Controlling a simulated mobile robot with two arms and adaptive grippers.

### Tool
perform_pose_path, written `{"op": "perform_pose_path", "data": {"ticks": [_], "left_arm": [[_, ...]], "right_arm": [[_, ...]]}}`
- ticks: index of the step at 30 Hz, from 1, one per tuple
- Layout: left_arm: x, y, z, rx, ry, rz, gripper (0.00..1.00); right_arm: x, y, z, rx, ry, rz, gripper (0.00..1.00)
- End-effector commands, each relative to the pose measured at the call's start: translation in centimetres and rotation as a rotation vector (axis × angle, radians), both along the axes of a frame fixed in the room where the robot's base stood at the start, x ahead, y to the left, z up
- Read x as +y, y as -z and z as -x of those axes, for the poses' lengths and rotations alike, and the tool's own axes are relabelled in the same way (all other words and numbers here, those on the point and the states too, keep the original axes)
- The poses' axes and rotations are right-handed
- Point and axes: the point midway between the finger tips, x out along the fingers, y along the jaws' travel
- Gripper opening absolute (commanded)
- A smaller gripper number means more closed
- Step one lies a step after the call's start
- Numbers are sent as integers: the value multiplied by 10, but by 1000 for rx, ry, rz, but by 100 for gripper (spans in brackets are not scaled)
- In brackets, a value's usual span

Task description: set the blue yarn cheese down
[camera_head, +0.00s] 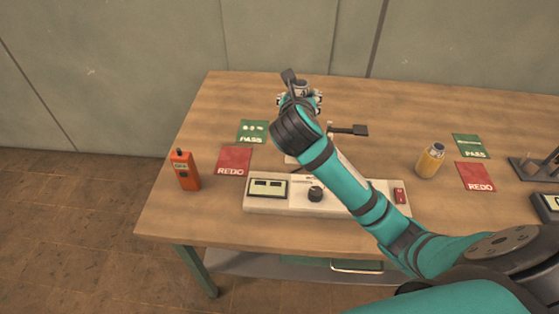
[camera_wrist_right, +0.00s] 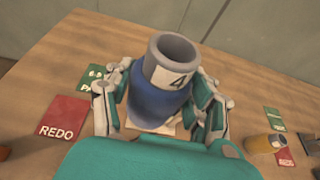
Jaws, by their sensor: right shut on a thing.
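The blue yarn cheese (camera_wrist_right: 158,105) is a blue winding on a grey tube with a pale label marked 4. It stands between the fingers of my right gripper (camera_wrist_right: 160,112), which is shut on it. The tube's open end points up in the right wrist view. In the head view my right gripper (camera_head: 300,100) is over the far left part of the table, and my own arm hides most of the cheese. A pale surface shows under the cheese in the wrist view; I cannot tell if they touch. My left gripper is not in view.
On the wooden table (camera_head: 420,110) are a left green PASS card (camera_head: 252,131), red REDO card (camera_head: 234,161), orange handheld device (camera_head: 185,170) and a pale instrument (camera_head: 285,205) with a display.

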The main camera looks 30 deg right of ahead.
Motion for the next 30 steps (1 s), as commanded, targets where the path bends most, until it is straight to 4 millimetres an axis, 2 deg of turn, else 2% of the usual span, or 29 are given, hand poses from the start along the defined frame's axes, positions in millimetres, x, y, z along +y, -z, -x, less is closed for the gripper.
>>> {"op": "perform_pose_path", "data": {"ticks": [5, 8, 10, 12, 16, 20, 24, 30], "left_arm": [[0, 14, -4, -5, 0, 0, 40], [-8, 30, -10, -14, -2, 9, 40], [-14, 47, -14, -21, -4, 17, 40], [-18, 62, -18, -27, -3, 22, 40], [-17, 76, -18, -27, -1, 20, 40], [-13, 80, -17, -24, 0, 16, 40], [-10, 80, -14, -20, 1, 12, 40], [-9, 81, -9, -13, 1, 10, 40]], "right_arm": [[-39, 3, -25, 0, 236, -6, 21], [-56, 19, -34, 4, 377, -5, 21], [-64, 37, -39, 4, 472, -7, 21], [-68, 53, -42, 2, 544, -6, 21], [-70, 68, -45, -2, 616, -3, 21], [-70, 80, -46, -2, 642, 1, 21], [-71, 103, -45, 0, 646, 4, 21], [-71, 124, -45, -3, 645, 2, 21]]}}
